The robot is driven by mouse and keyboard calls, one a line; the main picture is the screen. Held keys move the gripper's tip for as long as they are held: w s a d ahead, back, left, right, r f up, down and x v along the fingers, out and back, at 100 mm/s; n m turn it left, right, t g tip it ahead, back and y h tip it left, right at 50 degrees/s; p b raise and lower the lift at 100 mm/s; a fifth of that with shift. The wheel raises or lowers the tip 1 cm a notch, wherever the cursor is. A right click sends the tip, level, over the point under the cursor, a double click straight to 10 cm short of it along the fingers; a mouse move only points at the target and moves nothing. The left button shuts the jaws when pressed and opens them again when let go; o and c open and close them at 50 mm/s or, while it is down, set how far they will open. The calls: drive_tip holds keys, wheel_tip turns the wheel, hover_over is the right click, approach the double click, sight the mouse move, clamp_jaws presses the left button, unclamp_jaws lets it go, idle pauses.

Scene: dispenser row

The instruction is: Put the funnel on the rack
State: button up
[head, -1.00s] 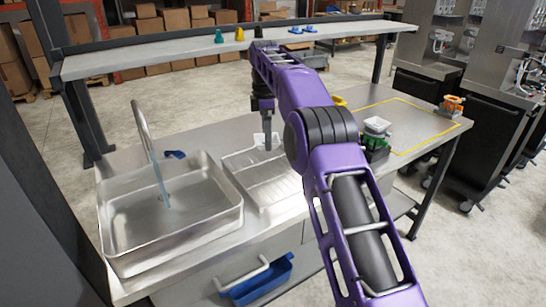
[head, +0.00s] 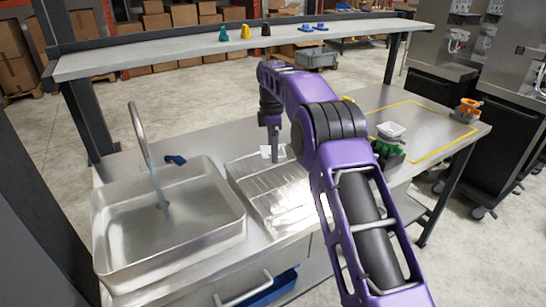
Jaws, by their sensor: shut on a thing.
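My gripper (head: 273,152) points down over the back part of the ribbed metal drain rack (head: 255,205). It is shut on a small, pale thing (head: 266,152), which shows at its left side and may be the funnel. The thing's shape is mostly hidden by the fingers. I cannot tell whether it touches the rack. My purple arm hides the rack's right side and part of the counter behind it.
A metal sink (head: 110,255) with a tall tap (head: 146,150) is left of the rack. A white dish (head: 391,130) on a green-and-black holder and an orange device (head: 467,109) stand right. A raised shelf (head: 160,54) with small cones crosses the back. The yellow-outlined area (head: 400,105) looks mostly clear.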

drive_tip(key=shift+f, duration=1.45)
drive_tip(key=shift+f, duration=0.1)
drive_tip(key=o, duration=1.2)
wheel_tip(320, 180, up, 12)
drive_tip(key=shift+p, duration=0.4)
